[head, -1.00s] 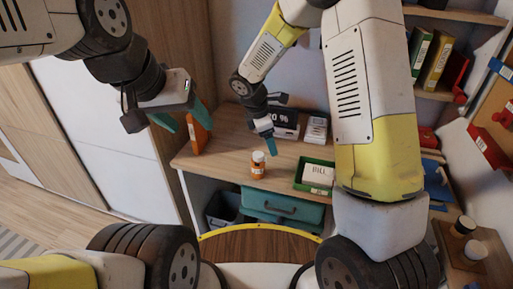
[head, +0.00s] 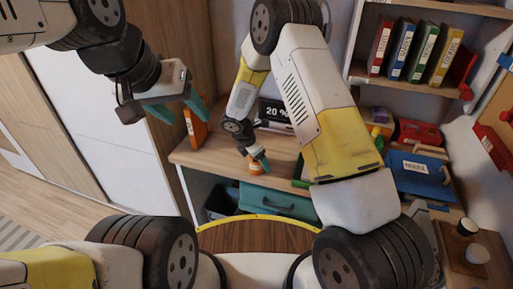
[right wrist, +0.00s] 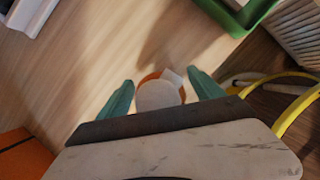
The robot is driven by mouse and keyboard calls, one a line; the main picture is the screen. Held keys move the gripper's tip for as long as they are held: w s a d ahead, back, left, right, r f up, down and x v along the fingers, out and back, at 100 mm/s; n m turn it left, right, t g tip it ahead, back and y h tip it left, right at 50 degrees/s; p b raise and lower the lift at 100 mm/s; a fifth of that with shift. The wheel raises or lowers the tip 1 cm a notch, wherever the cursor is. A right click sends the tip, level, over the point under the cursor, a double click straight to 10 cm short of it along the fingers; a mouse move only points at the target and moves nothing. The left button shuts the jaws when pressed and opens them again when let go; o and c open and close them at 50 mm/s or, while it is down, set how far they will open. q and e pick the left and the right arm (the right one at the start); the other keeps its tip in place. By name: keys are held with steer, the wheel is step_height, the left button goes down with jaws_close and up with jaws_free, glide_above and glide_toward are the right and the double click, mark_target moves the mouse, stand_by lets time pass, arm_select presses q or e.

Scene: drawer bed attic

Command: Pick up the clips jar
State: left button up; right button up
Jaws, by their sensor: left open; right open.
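An orange jar with a white lid (head: 256,170) stands upright on the wooden desk (head: 200,155), near its front edge; I cannot read its label. My right gripper (head: 259,160) is over it, partly hiding it in the head view. In the right wrist view the white lid (right wrist: 157,96) lies between the two teal fingers of the open right gripper (right wrist: 161,93), with gaps on both sides. My left gripper (head: 179,111) is open and empty, in the air left of the desk.
A green tray (right wrist: 240,15) is near the jar, mostly hidden by my right arm in the head view. An orange upright object (head: 196,130) stands at the desk's left. A display reading 20 % (head: 274,113) is behind. A teal drawer (head: 280,203) is below.

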steer(key=shift+f, duration=0.15)
steer(key=c, duration=1.6)
